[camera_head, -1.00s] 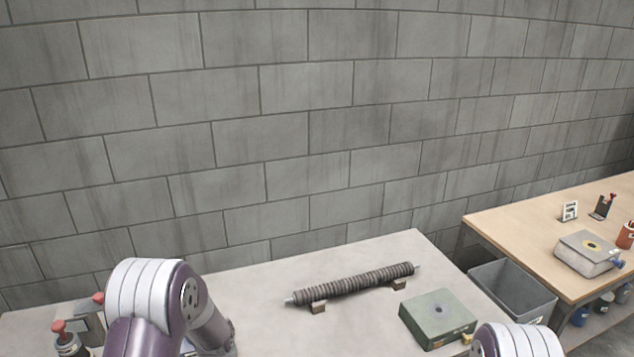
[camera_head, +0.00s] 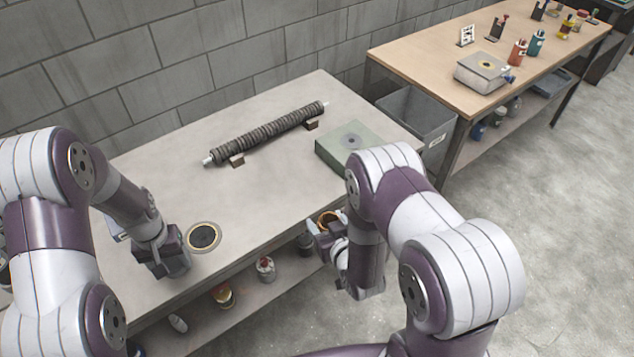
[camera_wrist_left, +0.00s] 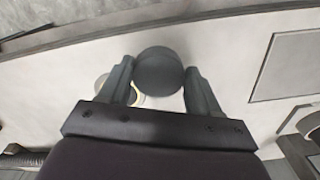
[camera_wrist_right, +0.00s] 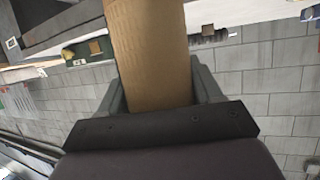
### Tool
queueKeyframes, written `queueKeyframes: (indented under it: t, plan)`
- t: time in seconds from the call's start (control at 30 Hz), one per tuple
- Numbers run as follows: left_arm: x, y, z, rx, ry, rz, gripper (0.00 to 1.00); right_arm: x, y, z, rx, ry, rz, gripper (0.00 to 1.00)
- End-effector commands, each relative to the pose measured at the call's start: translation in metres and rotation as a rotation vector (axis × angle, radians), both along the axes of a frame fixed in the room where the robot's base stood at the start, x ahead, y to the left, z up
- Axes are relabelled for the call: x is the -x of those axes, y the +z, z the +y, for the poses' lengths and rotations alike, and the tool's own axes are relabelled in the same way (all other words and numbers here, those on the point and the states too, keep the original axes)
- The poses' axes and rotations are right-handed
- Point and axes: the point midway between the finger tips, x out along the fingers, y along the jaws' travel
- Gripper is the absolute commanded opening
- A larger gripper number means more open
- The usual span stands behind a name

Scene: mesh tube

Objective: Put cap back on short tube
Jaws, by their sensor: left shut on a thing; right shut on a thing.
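My left gripper (camera_head: 165,262) is over the left part of the grey table, its fingertips hidden in the head view. In the left wrist view its fingers (camera_wrist_left: 158,80) are shut on a dark grey round cap (camera_wrist_left: 159,68). My right gripper (camera_head: 325,228) is beyond the table's front edge. In the right wrist view its fingers (camera_wrist_right: 152,88) are shut on a tan cardboard-like short tube (camera_wrist_right: 150,45). In the head view the tube's end shows as an orange-brown ring (camera_head: 328,217). The cap and the tube are well apart.
A dark disc with a tan ring (camera_head: 204,236) lies on the grey table (camera_head: 260,190) right of my left gripper. A long ribbed roll (camera_head: 265,135) rests on small supports at the back. A green box (camera_head: 345,143) is at the right. A grey bin (camera_head: 415,115) stands beyond.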

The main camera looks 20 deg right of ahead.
Motion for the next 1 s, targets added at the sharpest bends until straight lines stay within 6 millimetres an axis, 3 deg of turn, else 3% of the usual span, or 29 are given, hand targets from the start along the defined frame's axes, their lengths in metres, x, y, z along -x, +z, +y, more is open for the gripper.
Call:
queueKeyframes:
  t: [0.3, 0.5, 0.7, 1.0]
  plan:
    - [0.000, 0.000, 0.000, 0.000, 0.000, 0.000, 0.35, 0.010, 0.001, 0.084, -0.001, 0.397, -0.001, 0.10]
    - [0.000, 0.000, 0.000, 0.000, 0.000, 0.000, 0.35, 0.015, 0.001, 0.122, -0.001, 0.579, -0.001, 0.10]
    - [0.000, 0.000, 0.000, 0.000, 0.000, 0.000, 0.35, 0.017, 0.001, 0.134, 0.000, 0.638, 0.000, 0.10]
    - [0.000, 0.000, 0.000, 0.000, 0.000, 0.000, 0.35, 0.016, 0.000, 0.131, 0.000, 0.630, 0.000, 0.10]
